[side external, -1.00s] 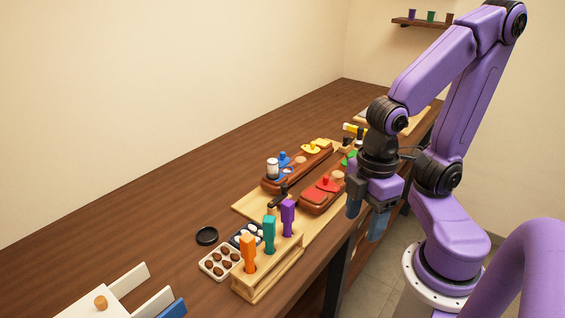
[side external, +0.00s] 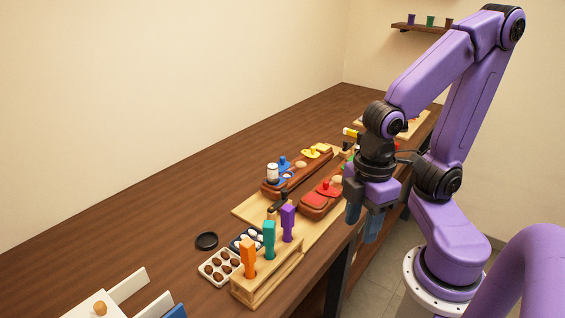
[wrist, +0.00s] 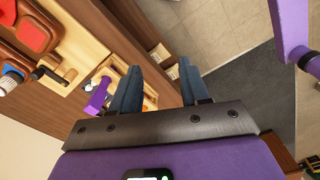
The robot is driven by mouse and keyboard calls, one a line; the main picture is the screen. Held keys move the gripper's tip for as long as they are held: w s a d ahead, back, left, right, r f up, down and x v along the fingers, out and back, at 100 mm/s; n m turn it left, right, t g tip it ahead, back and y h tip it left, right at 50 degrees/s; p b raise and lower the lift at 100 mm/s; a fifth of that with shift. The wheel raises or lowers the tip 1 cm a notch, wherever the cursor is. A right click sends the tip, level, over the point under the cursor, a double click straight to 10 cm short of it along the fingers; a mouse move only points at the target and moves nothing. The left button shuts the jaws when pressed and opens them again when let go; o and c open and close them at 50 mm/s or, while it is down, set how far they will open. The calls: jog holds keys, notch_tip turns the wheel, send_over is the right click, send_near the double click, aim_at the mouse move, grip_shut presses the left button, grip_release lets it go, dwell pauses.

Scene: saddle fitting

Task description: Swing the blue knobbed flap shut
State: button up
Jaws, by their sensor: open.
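A red knobbed flap (side external: 325,188) is on the nearer brown base. My gripper (side external: 362,222) hangs beyond the front edge of the bench, right of the bases and well apart from the blue flap. Its fingers point down, open and empty. In the wrist view my gripper (wrist: 160,82) has a clear gap between its fingers, over the bench edge and floor.
A wooden rack (side external: 268,280) holds orange, teal and purple handles near the front edge. A tray of brown pieces (side external: 220,266) and a black ring (side external: 207,240) lie left.

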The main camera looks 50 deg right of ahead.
jog(key=w+a+r+m, duration=0.15)
jog(key=w+r, duration=0.25)
jog(key=w, duration=1)
jog(key=w+d+r, duration=0.1)
jog(key=w+d, duration=0.1)
jog(key=w, duration=0.4)
jog(key=w+d+r, duration=0.1)
jog(key=w+d, duration=0.2)
jog(key=w, duration=0.4)
jog(key=m, duration=0.3)
send_over(283, 157)
jog(key=shift+g, duration=0.3)
notch_tip(283, 157, down, 17)
jog(key=shift+r, duration=0.1)
grip_shut()
